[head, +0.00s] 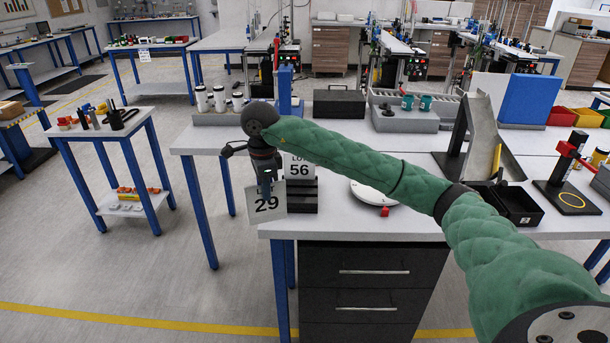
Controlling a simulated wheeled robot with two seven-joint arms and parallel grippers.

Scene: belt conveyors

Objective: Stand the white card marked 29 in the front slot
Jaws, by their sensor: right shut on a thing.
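My right gripper (265,182) points down and is shut on the white card marked 29 (266,208), near its top edge. The card hangs slightly tilted, at the left side of a black stepped stand (303,203) near the table's left edge. Another white card (299,168), marked 56, stands upright in the stand. The card 29 overlaps the stand's left part in the picture, and I cannot tell whether they touch. The front slot itself is not clearly visible. My left gripper is not in view.
A white round plate with a red piece (385,211) lies right of the stand on the white table (425,228). Behind stand a black box (339,104) and a grey block with teal cups (404,120). A black tray (517,205) is further right. A drawer unit (368,275) is below.

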